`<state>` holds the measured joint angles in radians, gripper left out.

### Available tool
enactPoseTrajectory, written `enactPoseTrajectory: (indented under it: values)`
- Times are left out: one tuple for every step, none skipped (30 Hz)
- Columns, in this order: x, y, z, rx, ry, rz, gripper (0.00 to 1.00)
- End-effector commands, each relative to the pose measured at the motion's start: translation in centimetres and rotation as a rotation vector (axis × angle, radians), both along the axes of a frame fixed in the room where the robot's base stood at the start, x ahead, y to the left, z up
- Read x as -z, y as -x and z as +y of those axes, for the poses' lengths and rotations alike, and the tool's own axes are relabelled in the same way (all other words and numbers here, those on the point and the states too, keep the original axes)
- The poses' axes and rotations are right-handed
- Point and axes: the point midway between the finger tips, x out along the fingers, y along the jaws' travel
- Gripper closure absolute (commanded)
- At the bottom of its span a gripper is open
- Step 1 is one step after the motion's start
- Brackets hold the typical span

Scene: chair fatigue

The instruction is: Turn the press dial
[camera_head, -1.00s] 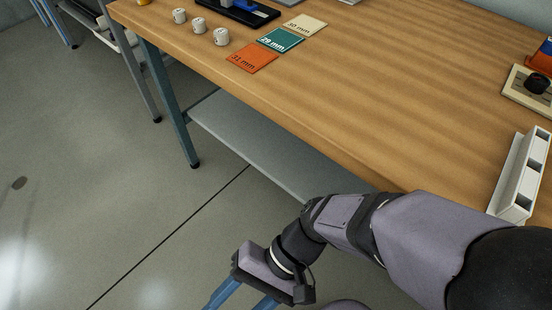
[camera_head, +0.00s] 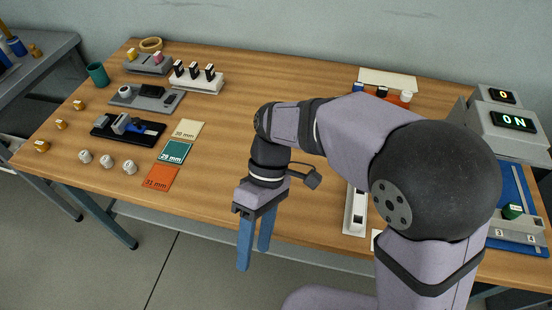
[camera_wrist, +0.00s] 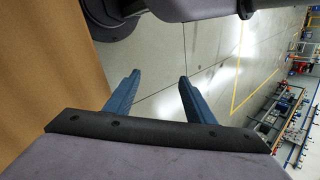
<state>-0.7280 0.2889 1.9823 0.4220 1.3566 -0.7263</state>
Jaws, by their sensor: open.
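A grey press-like machine (camera_head: 508,132) stands at the right end of the table, with a lit "ON" display (camera_head: 513,121) and a smaller display (camera_head: 502,96) reading 0. A green knob-like piece (camera_head: 512,211) sits on the blue bed in front of it, by markings 3 and 4. I cannot tell which part is the press dial; my arm hides part of the table left of the machine. My gripper (camera_head: 254,258) is open and empty, blue fingers pointing down by the table's front edge, far left of the machine. The wrist view shows the fingers (camera_wrist: 159,77) apart over floor.
The wooden table (camera_head: 225,165) has colored mm cards (camera_head: 175,151), small white cylinders (camera_head: 107,161), a black fixture (camera_head: 128,129) and grey holders at the left. A white slotted block (camera_head: 355,210) stands near the front edge beside my arm. A board with colored pieces (camera_head: 388,80) is at the back.

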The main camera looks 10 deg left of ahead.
Motion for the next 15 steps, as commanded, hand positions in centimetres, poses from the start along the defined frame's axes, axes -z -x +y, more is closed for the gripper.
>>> enactPoseTrajectory:
  values:
    - [-2.0, -4.4, -0.3, -0.078, -0.038, -0.115, 0.51]
    - [-2.5, -6.9, -0.7, -0.13, -0.055, -0.182, 0.51]
    - [-3.3, -10.2, -1.2, -0.193, -0.07, -0.267, 0.51]
    - [-4.1, -12.7, -1.7, -0.236, -0.076, -0.329, 0.51]
    - [-4.9, -15.2, -2.2, -0.271, -0.081, -0.389, 0.51]
    - [-6.0, -18.5, -3.1, -0.313, -0.081, -0.464, 0.51]
    - [-6.7, -21.0, -3.8, -0.33, -0.079, -0.516, 0.51]
    - [-7.4, -23.3, -4.7, -0.336, -0.076, -0.563, 0.51]
    - [-8.1, -26.4, -6.1, -0.322, -0.072, -0.62, 0.51]
    - [-8.4, -28.2, -7.0, -0.297, -0.073, -0.653, 0.51]
    - [-8.4, -29.8, -7.9, -0.259, -0.075, -0.676, 0.51]
    - [-8.3, -31.5, -9.2, -0.196, -0.081, -0.701, 0.51]
    - [-8.2, -32.7, -10.1, -0.142, -0.087, -0.718, 0.51]
    - [-7.9, -33.8, -10.9, -0.083, -0.094, -0.728, 0.51]
    - [-7.7, -35.1, -12.1, 0.001, -0.104, -0.743, 0.51]
